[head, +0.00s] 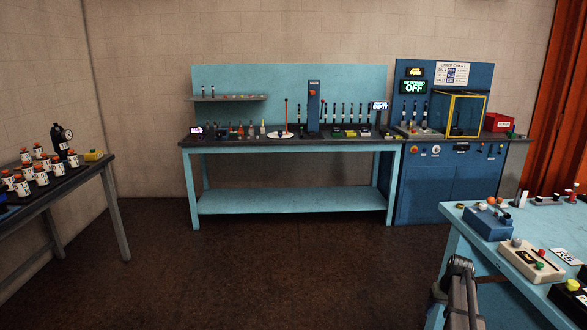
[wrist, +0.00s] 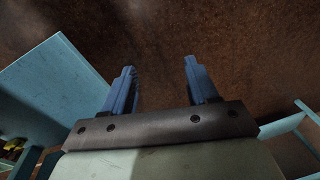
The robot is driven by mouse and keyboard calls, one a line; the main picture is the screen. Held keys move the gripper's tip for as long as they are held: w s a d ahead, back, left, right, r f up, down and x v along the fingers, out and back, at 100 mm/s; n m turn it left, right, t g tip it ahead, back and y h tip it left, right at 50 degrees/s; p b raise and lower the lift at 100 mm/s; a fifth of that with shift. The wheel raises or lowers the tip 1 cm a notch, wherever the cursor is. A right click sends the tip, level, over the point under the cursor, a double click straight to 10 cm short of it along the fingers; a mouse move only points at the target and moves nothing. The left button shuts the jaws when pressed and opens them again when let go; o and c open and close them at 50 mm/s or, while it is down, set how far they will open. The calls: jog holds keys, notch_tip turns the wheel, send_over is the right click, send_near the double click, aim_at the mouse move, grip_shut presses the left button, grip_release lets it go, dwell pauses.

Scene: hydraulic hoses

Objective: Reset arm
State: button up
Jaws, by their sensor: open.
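My gripper shows in the wrist view (wrist: 160,85), with its two blue fingers wide apart and nothing between them. It hangs over the dark brown floor (wrist: 160,30). Part of my arm shows at the lower right of the head view, by the left edge of the near right blue table (head: 500,265). The fingertips are not visible in the head view.
A blue workbench (head: 290,203) with fittings stands at the back wall, beside a blue cabinet (head: 450,188) with a yellow-framed box (head: 458,113). A dark table (head: 70,185) at left holds several white bottles with orange caps. The middle floor is clear.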

jog(key=s+a+f+n+g, duration=0.1)
jog(key=s+a+f+g, duration=0.1)
jog(key=s+a+f, duration=0.85)
jog(key=s+a+f+g, duration=0.2)
jog(key=s+a+f, duration=0.6)
jog(key=a+f, duration=0.45)
jog(key=s+a+f+g, duration=0.1)
jog(key=s+a, duration=0.3)
jog(key=s, duration=0.6)
jog(key=s+a+f+n+g, duration=0.1)
jog(key=s+a+f, duration=0.3)
jog(key=s, duration=0.5)
jog(key=s+a+f+g+h, duration=0.1)
jog(key=s+a, duration=0.4)
jog(key=s, duration=0.5)
jog(key=shift+s+f+g, duration=0.3)
jog(key=shift+f+g, duration=0.1)
jog(key=shift+f, duration=0.25)
